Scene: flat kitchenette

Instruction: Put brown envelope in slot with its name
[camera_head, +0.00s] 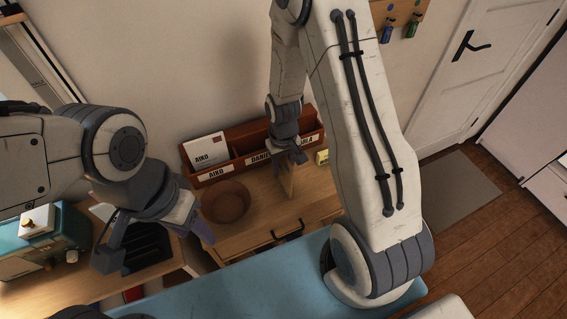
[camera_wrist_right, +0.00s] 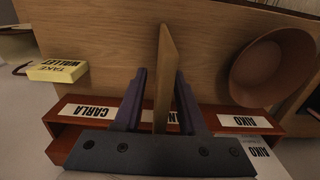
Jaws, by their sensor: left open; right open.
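The brown envelope (camera_head: 287,181) is upright in front of the letter rack, below my right gripper (camera_head: 293,155). In the right wrist view the envelope (camera_wrist_right: 165,70) is seen edge-on between the two open fingers of that gripper (camera_wrist_right: 160,75), with narrow gaps beside it. Its name is not readable. The red-brown rack (camera_head: 232,166) has slots labelled AIKO (camera_head: 214,174), a partly hidden "DANI..." (camera_head: 259,158) and CARLA (camera_wrist_right: 90,111). A white AIKO envelope (camera_head: 208,149) stands in the left slot. My left gripper (camera_head: 155,245) is open and empty, left of the rack.
A round brown bowl (camera_head: 226,202) sits on the wooden desk before the AIKO slot. A yellow "TAKE WALLET" note (camera_wrist_right: 58,70) lies by the rack's CARLA end. A teal appliance (camera_head: 45,240) and a black tray (camera_head: 150,247) are at left.

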